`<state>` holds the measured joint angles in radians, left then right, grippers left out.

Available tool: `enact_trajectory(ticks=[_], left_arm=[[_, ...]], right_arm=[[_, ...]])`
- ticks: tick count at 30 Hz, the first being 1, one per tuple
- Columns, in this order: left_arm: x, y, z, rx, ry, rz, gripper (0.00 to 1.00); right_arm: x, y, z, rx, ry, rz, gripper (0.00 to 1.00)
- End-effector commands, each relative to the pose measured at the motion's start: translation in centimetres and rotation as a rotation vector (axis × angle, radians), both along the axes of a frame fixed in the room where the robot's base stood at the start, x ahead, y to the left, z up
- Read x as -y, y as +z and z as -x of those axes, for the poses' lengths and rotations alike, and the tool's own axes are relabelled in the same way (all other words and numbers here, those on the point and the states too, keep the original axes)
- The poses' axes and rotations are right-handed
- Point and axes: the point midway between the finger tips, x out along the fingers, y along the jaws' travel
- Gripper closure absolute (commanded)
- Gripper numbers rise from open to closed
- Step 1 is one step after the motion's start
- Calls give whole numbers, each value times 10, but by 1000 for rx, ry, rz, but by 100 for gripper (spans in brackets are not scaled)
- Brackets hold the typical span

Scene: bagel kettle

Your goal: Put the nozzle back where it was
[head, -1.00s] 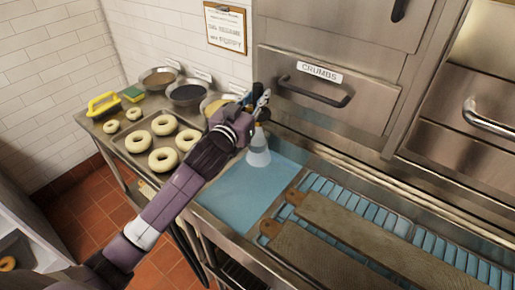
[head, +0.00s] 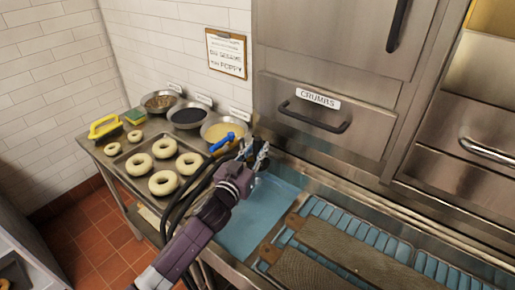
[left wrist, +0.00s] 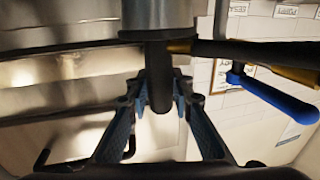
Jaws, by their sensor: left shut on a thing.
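My left gripper (head: 262,152) is shut on the nozzle, above the blue basin (head: 240,230). In the left wrist view, the nozzle's grey metal body (left wrist: 160,14) and dark stem (left wrist: 160,75) show between the blue-grey fingers. A blue lever (left wrist: 280,100) on a dark pipe with brass-coloured parts is right of the fingers. This lever also shows in the head view (head: 222,142), left of the gripper. The gripper and arm hide most of the nozzle in the head view. My right gripper is not in view.
A tray of bagels (head: 140,184) and several topping bowls stand left of the basin. Wooden boards (head: 350,250) lie on a blue-slatted rack at right. The metal CRUMBS drawer (head: 325,125) is behind the gripper.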

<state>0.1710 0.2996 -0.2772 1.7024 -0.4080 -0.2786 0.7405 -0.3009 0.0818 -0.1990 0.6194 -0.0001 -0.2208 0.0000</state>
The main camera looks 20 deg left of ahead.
Motion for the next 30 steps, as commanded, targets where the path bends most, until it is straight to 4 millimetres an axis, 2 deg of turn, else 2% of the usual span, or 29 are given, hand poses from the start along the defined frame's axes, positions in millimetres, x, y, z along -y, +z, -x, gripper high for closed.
enact_trajectory(ticks=[1,2,6,14,19,30], left_arm=[[0,0,0,0,-1,0,100],[0,-2,0,-3,0,1,77],[0,-2,0,-3,0,1,62],[0,-1,0,-2,0,0,62],[0,-9,0,-2,0,-1,62],[-9,-2,51,-1,-1,0,62]], right_arm=[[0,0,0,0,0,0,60],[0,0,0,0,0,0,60],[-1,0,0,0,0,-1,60],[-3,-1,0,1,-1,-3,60],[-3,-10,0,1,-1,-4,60],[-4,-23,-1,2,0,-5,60]])
